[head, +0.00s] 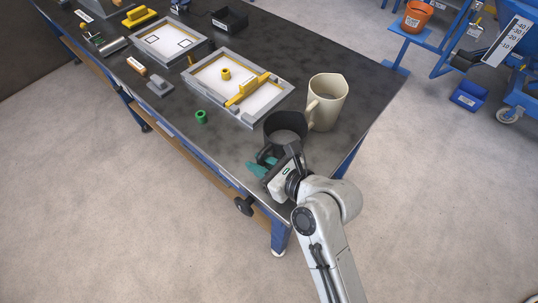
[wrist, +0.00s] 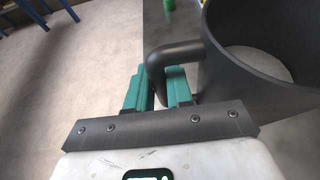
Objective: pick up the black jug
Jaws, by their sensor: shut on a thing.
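The black jug (head: 286,124) stands near the front right corner of the dark tabletop in the head view. In the wrist view the black jug (wrist: 258,70) fills the right side, with its open top and looped handle showing. My gripper (wrist: 159,92) has green fingers on either side of the handle, shut on it. In the head view my gripper (head: 264,167) is at the jug's near side, low by the table surface. Whether the jug's base touches the table is hard to tell.
A cream jug (head: 329,102) stands right beside the black jug. A small green ring (head: 201,117) lies to the left. A grey tray with yellow parts (head: 284,92) lies behind. The table edge (head: 222,170) is close to my gripper.

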